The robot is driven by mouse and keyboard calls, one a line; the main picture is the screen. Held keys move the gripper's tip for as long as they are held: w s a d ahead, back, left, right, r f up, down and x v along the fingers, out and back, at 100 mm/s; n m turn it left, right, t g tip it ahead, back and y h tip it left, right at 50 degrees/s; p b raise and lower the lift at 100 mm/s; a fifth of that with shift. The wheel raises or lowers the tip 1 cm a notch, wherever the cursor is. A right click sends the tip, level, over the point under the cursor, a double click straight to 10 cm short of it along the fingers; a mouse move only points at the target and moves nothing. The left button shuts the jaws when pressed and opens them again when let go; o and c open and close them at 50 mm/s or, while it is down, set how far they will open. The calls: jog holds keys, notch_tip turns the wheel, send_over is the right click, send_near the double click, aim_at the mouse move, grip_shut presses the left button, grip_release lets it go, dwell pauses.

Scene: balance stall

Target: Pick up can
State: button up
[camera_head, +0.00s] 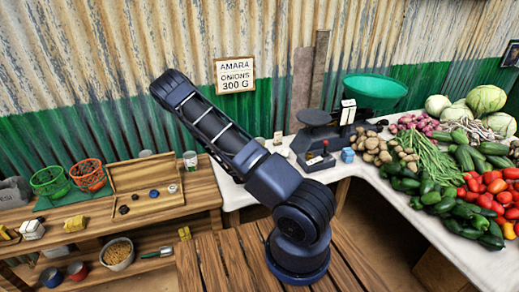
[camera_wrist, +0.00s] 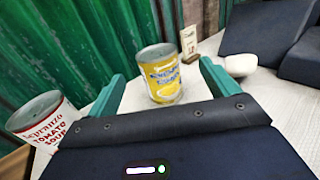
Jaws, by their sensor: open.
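A yellow can (camera_wrist: 160,76) with a grey top stands upright on a white surface in the wrist view. My gripper (camera_wrist: 163,72) is open, with one green finger at each side of this can. I cannot tell whether either finger touches it. A white and red tomato soup can (camera_wrist: 44,122) stands to the left, outside the fingers. In the head view a small can (camera_head: 190,160) stands near the right end of the wooden bench, its label too small to read. My gripper cannot be made out there, and my arm covers part of the white counter.
In the wrist view a pale rounded object (camera_wrist: 238,65) lies beside the right finger, with dark blocky shapes beyond. In the head view a scale (camera_head: 318,135) with a green pan (camera_head: 375,87) stands on the white counter (camera_head: 375,185), left of piled vegetables. A corrugated wall (camera_head: 120,125) closes the back.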

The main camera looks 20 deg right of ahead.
aim_at(260, 139)
jog(key=x, duration=0.4)
jog(key=shift+w+d, duration=0.2)
jog(key=shift+a+x, duration=0.2)
jog(key=shift+x, duration=2.6)
jog(key=shift+w+r, duration=0.1)
jog(key=shift+w, duration=0.05)
jog(key=c, duration=1.3)
notch_tip(260, 139, up, 20)
